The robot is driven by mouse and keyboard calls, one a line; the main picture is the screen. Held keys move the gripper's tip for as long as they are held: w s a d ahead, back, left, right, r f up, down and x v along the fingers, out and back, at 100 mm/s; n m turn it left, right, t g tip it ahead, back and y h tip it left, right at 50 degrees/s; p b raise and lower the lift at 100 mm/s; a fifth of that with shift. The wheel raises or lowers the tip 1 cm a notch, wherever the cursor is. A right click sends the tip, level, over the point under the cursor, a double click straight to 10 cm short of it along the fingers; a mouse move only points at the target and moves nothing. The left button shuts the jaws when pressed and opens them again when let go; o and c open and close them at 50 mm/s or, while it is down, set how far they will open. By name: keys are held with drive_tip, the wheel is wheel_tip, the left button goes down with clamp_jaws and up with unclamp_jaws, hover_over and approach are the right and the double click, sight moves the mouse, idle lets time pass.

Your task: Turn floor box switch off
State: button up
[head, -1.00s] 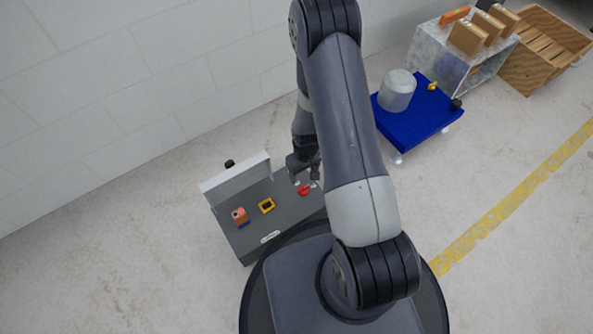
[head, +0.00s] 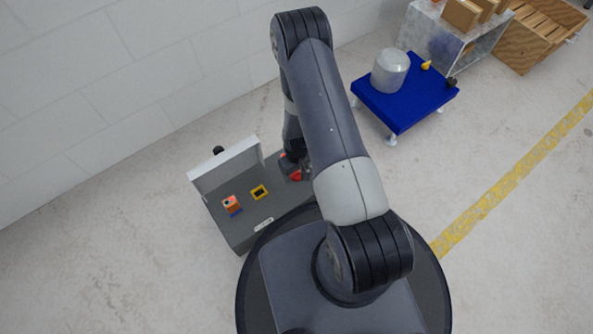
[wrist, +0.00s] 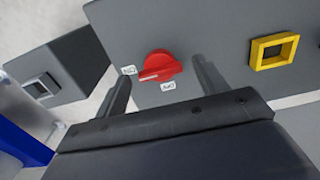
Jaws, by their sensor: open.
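The grey floor box (head: 232,222) stands on the floor beside my base, with a white panel along its back edge. Its red rotary switch (wrist: 160,66) shows in the wrist view between my two fingers, with small white labels beside and below it. In the head view the red switch (head: 296,175) is partly hidden by my arm. My gripper (wrist: 163,80) is open, with one finger on each side of the switch. I cannot tell whether the fingers touch it.
A blue cart (head: 405,100) with a grey canister (head: 390,71) stands at the upper right. Open floor lies left of the box.

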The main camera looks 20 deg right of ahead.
drive_tip(key=shift+c, duration=0.4)
drive_tip(key=c, duration=0.9)
drive_tip(key=shift+n, duration=0.3)
drive_tip(key=n+b, duration=0.1)
drive_tip(key=n, duration=0.2)
drive_tip(key=shift+n, duration=0.3)
drive_tip(key=n+b, duration=0.1)
drive_tip(key=n, duration=0.3)
drive_tip(key=n+b, duration=0.1)
drive_tip(key=n, duration=0.8)
drive_tip(key=shift+n+b, duration=0.3)
